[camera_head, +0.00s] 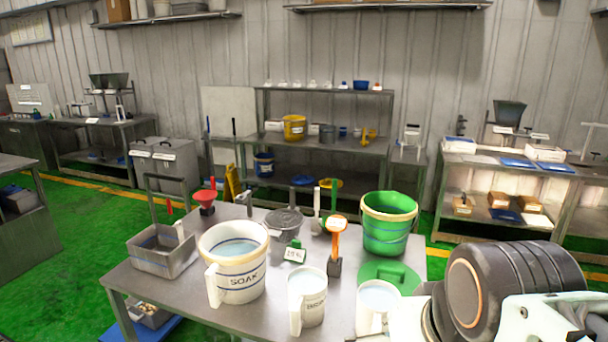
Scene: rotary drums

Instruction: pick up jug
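Three white jugs stand on the metal table. The largest is a wide jug marked "SOAK" (241,277), with its handle at its left and pale liquid inside. A middle-sized jug (313,299) with small lettering stands to its right, its handle also at its left. A smaller jug (375,296) with pale liquid stands further right, close to my arm, its lower part cut by the frame. My arm fills the lower right corner, right of the jugs. No gripper fingers can be made out.
The table (180,290) also holds a grey bin (163,258) with liquid, a green bucket (387,230), a green lid (393,271), a dark lidded pot (284,222), an orange-handled tool (337,245) and a red funnel (206,197). Shelves stand behind; the green floor between is open.

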